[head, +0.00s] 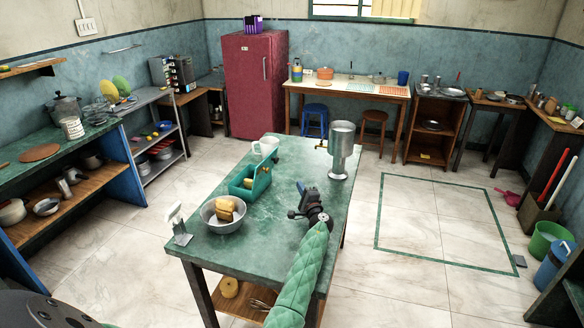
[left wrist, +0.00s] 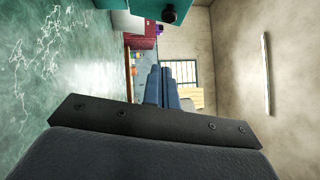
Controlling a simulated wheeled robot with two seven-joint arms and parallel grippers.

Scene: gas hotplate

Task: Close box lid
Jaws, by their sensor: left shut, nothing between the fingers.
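A small teal box (head: 243,190) stands on the green table, with a piece of brown food inside. Its lid (head: 263,178) appears raised along the box's right side, so the box is open. My left gripper (head: 301,187) is over the table, to the right of the box and apart from it. In the left wrist view, its blue-grey fingers (left wrist: 165,86) are together with nothing between them. A dark teal part with a round dark piece (left wrist: 160,10) shows at the top edge there; I cannot tell whether it is the lid. My right gripper is not in view.
The green table (head: 255,232) also holds a metal bowl with bread (head: 222,214), a white mug (head: 266,146), a metal dispenser (head: 341,150) and a white-headed stand (head: 178,226) at its left edge. The table's middle, between box and gripper, is clear. Open floor lies right of the table.

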